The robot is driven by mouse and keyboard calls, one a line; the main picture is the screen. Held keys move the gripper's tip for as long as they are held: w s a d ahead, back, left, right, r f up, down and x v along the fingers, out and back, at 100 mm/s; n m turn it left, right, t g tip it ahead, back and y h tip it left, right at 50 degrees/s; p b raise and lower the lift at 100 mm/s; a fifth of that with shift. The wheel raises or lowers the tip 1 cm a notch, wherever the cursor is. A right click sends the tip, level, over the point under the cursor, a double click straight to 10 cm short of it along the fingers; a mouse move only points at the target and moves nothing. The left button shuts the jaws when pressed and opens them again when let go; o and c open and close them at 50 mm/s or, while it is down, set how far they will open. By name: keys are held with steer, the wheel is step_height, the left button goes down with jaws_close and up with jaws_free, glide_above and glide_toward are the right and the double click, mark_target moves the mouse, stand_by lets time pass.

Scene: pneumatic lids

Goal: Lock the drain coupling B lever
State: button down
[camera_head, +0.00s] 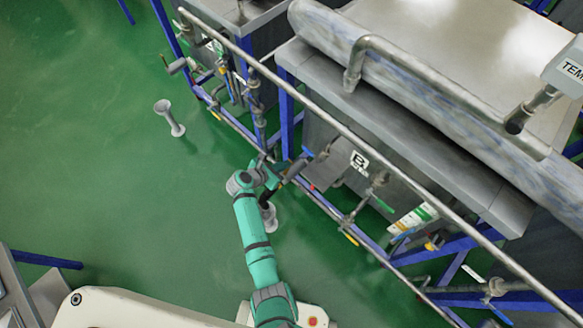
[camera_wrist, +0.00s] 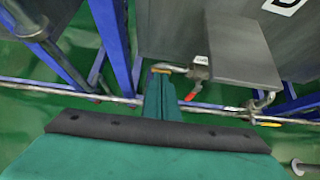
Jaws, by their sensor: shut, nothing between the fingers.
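The plate marked B (camera_head: 358,161) is on the grey tank side right of my gripper (camera_head: 270,174) in the head view. In the wrist view my gripper (camera_wrist: 162,92) is shut and empty, its teal fingers pointing at the low pipework. A red lever (camera_wrist: 193,92) hangs from a fitting with a small white tag (camera_wrist: 201,60), just right of the fingertips and apart from them in the picture. A yellow piece (camera_wrist: 161,69) shows at the fingertips; I cannot tell if they touch. Which lever belongs to drain coupling B is not readable.
A long grey rail (camera_head: 370,147) runs diagonally in front of the tanks. Blue frame legs (camera_head: 287,115) and low pipes crowd the area around my gripper. A grey stand (camera_head: 170,118) is on the open green floor (camera_head: 110,170) to the left.

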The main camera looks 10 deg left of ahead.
steer(key=shift+w+d+f, duration=0.15)
steer(key=shift+w+d, duration=0.3)
steer(key=shift+w, duration=0.2)
steer(key=shift+w+d+f, duration=0.1)
steer(key=shift+w+d, duration=0.35)
steer(key=shift+w, duration=0.15)
steer(key=shift+a, duration=0.1)
steer(key=shift+s, duration=0.15)
steer(key=shift+s+a+f, duration=0.25)
steer(key=shift+s+a, duration=0.1)
steer(key=shift+s, duration=0.15)
